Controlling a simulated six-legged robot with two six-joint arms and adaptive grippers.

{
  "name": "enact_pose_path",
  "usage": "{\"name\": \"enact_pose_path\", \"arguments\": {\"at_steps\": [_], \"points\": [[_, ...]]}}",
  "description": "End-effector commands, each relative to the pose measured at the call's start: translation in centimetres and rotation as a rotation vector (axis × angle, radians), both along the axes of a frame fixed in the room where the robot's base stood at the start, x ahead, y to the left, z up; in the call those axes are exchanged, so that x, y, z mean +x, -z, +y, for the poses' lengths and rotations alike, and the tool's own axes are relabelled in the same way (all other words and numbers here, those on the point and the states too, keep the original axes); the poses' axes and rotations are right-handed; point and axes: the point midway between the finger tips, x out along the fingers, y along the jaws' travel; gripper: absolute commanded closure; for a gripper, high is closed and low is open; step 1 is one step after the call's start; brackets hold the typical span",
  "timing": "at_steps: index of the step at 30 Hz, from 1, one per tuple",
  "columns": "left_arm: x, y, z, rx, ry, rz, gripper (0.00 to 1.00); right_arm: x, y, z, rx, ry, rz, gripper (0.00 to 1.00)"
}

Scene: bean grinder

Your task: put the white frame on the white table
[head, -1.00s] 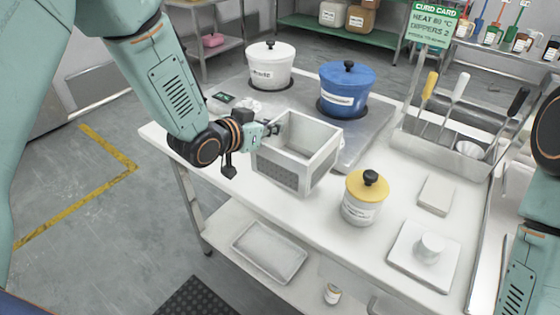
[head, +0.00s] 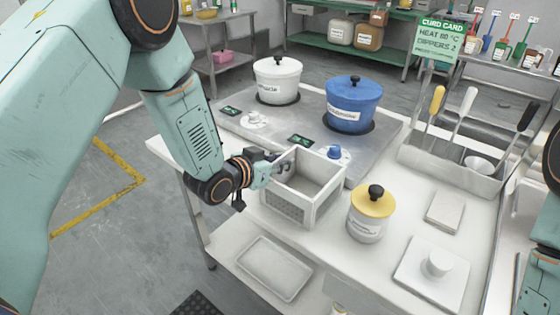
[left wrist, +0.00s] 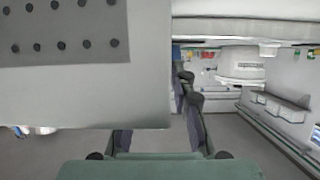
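The white frame (head: 288,208), an open box with perforated sides, is upright over the front part of the white table (head: 330,250), in front of the hotplate. I cannot tell whether its base touches the tabletop. My left gripper (head: 283,168) is shut on the frame's left wall near the top rim. In the left wrist view, the frame's wall (left wrist: 150,85) fills the upper left; one dark finger shows beside its edge and the other is partly hidden behind it. My right gripper is out of view; only part of the right arm shows at the right edge.
A yellow-lidded jar (head: 368,222) stands close to the right of the frame. A white pot (head: 277,85) and a blue pot (head: 352,108) sit on the hotplate (head: 235,115) behind. A tool rack (head: 455,165), a block (head: 445,212) and a white board (head: 425,285) stand farther right.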

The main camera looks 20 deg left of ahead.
Motion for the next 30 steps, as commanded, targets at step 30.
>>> {"name": "enact_pose_path", "arguments": {"at_steps": [30], "points": [[-8.6, -4.1, 3.8, -0.005, -0.005, 0.001, 0.70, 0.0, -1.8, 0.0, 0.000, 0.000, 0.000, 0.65]]}}
